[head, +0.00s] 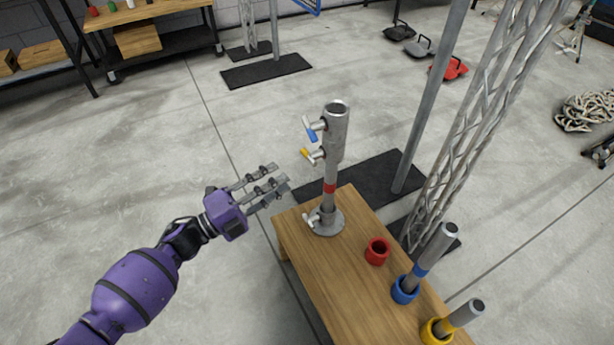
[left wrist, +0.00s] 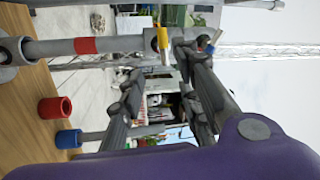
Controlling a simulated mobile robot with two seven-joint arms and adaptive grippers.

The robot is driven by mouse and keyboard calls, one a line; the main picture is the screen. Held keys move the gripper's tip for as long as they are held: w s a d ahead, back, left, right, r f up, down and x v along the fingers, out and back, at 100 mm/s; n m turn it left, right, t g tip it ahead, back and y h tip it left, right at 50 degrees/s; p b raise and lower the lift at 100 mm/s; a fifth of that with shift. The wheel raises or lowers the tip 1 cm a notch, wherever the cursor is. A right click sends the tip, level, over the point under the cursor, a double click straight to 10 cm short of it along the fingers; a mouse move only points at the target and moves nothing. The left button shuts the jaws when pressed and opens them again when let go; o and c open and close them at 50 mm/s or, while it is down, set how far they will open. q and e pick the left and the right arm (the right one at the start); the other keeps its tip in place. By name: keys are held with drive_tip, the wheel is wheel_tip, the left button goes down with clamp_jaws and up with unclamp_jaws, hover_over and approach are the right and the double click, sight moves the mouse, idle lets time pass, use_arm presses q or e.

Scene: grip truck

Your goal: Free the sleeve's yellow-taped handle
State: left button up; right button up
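A grey metal sleeve (head: 337,135) stands upright on a thinner post with a red band (head: 329,188). Its yellow-taped handle (head: 307,156) sticks out to the left, below a blue-taped handle (head: 310,130). The left wrist view shows the yellow tape (left wrist: 163,38) just beyond the fingertips, with the blue tape (left wrist: 212,47) to its right. My left gripper (head: 279,175) is open and empty, left of the post and lower in the picture than the yellow handle, apart from it. My right gripper is not in view.
The post's round base (head: 326,223), with a small pale handle, stands on a wooden table (head: 325,270). A red cup (head: 377,251), a blue cup (head: 404,290) and a yellow cup (head: 435,332) follow along it; the latter two hold tubes. A lattice truss stands right. Floor left is clear.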

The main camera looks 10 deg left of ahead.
sight(314, 156)
use_arm(q)
drive_tip(key=w+d+r+m+g+h+b, duration=0.1)
drive_tip(key=w+d+r, duration=0.1)
drive_tip(key=w+d, duration=0.3)
drive_tip(key=shift+w+d+m, duration=0.3)
drive_tip(key=shift+d+m, duration=0.1)
drive_tip(key=shift+d, duration=0.4)
drive_tip(key=shift+r, duration=0.1)
clamp_jaws()
